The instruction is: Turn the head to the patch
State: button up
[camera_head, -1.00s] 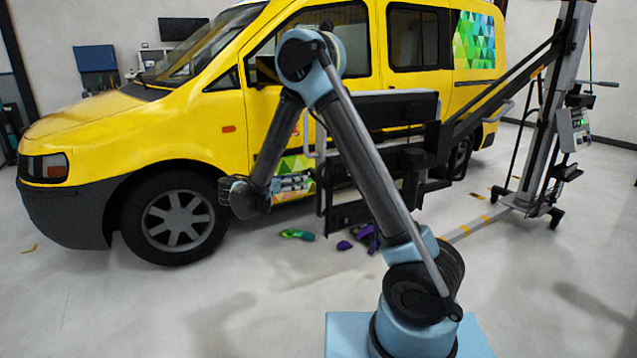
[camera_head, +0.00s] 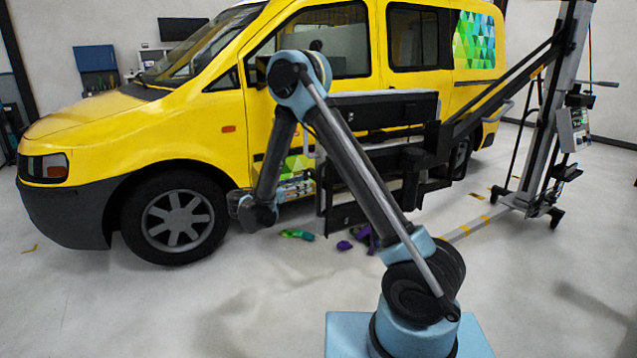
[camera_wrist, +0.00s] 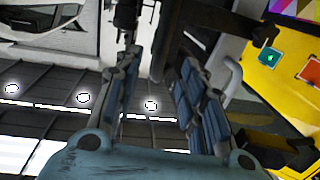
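In the head view a yellow van (camera_head: 190,133) stands side-on. A multicoloured triangle-pattern vinyl (camera_head: 474,42) covers its rear side, and a green patterned patch (camera_head: 298,165) shows low on the front door, partly hidden by my arm. My gripper (camera_head: 308,183) is low beside that door. In the wrist view my gripper (camera_wrist: 155,80) has its two fingers apart with nothing seen between them. A small teal square (camera_wrist: 269,57) and an orange square (camera_wrist: 310,70) show on the yellow body at upper right.
A lift frame with black arms (camera_head: 385,108) and a grey post (camera_head: 552,110) stands right of my gripper, close to the van. Green (camera_head: 297,235) and purple (camera_head: 344,245) pieces lie on the floor. The floor at front left is clear.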

aim_at(319, 179)
jog(key=x, duration=0.8)
jog(key=shift+w+d, duration=0.3)
grip_shut()
jog(key=shift+w, duration=0.1)
